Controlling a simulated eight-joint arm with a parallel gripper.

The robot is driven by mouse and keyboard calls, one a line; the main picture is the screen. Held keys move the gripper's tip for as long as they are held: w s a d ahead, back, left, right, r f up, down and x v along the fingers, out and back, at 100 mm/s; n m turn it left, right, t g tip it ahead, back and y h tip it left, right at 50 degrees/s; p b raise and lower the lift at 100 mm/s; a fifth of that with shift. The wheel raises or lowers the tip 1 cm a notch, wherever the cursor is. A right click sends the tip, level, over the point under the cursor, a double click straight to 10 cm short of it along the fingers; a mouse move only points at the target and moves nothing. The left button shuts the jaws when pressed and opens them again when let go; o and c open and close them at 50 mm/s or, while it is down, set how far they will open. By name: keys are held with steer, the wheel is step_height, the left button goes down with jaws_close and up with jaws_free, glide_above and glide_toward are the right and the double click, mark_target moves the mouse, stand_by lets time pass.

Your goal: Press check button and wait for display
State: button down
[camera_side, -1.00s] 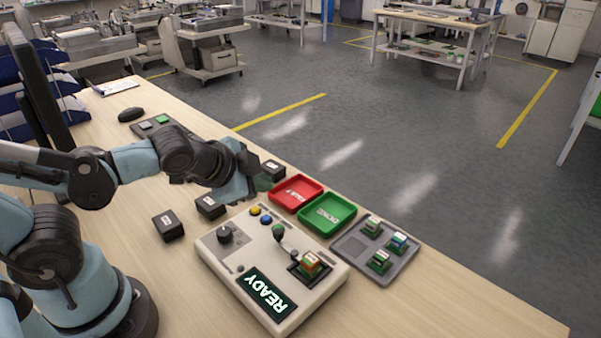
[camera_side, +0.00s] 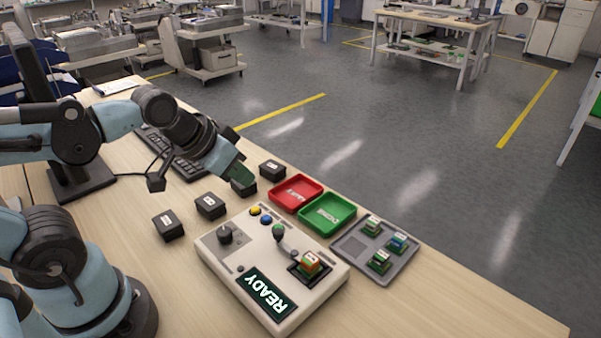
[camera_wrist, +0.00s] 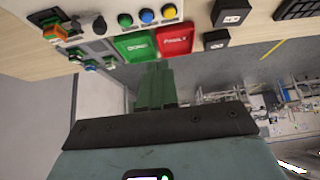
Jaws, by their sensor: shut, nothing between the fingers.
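The light grey control console (camera_side: 222,262) stands on the wooden table, and its display (camera_side: 264,292) reads READY. I cannot tell which button is the check button. A small orange and green module (camera_side: 310,263) sits in its socket. My gripper (camera_side: 246,178) is shut and empty, held above the black boxes behind the console. In the wrist view its green fingers (camera_wrist: 155,85) are together, apart from the yellow (camera_wrist: 169,10) and blue (camera_wrist: 147,15) buttons.
A red tray (camera_side: 296,208) and a green tray (camera_side: 345,228) lie behind the console. A grey tray (camera_side: 352,258) with several small modules is at right. Several black boxes (camera_side: 168,227) stand left of the console. A keyboard (camera_side: 187,166) lies farther back. The front right table is clear.

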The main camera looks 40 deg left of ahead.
mark_target(266, 217)
steer(key=w+d+r+g, duration=0.1)
steer(key=w+r+g, duration=0.2)
steer(key=r+g, duration=0.2)
steer(key=shift+w+d+g, duration=0.2)
steer(key=shift+w+g, duration=0.1)
steer(key=shift+g, duration=0.7)
step_height(266, 217, down, 14)
steer(key=shift+r, duration=0.1)
stand_by(0.5)
steer(key=shift+f, duration=0.95)
steer(key=shift+w, duration=0.1)
step_height(266, 217, up, 15)
steer(key=shift+f, duration=0.2)
stand_by(0.5)
